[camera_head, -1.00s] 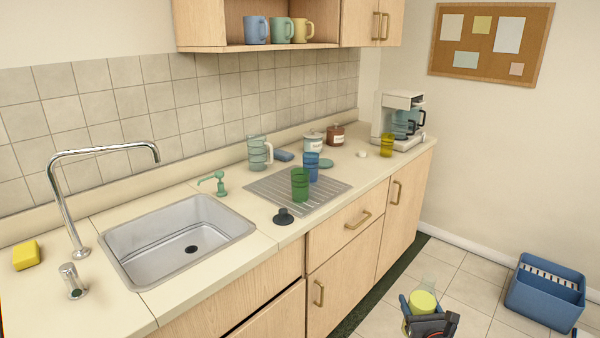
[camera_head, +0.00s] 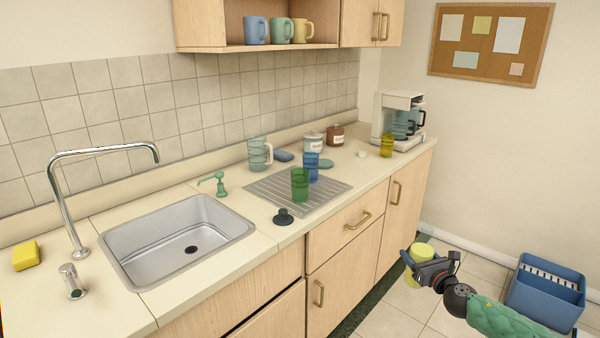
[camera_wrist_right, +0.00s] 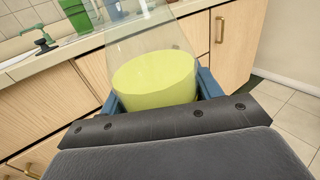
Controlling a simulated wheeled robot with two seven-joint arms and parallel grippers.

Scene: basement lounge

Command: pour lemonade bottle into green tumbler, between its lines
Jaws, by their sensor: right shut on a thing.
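The green tumbler (camera_head: 300,184) stands upright on the ribbed drain mat near the counter's front edge. It also shows at the top left of the right wrist view (camera_wrist_right: 80,16). My right gripper (camera_head: 416,262) is shut on the lemonade bottle (camera_head: 414,270), in front of the counter's cabinets and to the right of the tumbler. The bottle is clear, with yellow liquid (camera_wrist_right: 155,78) in its lower part, seen in the right wrist view; its upper end runs out of that view. Lines on the tumbler are too small to make out clearly. My left gripper is not in view.
A blue tumbler (camera_head: 311,167) stands just behind the green one on the drain mat (camera_head: 264,189). A dark stopper (camera_head: 283,217) lies at the front left. A clear pitcher (camera_head: 259,153), jars, a yellow tumbler (camera_head: 386,146) and a coffee maker (camera_head: 399,118) stand farther back. A blue crate (camera_head: 545,292) is on the floor.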

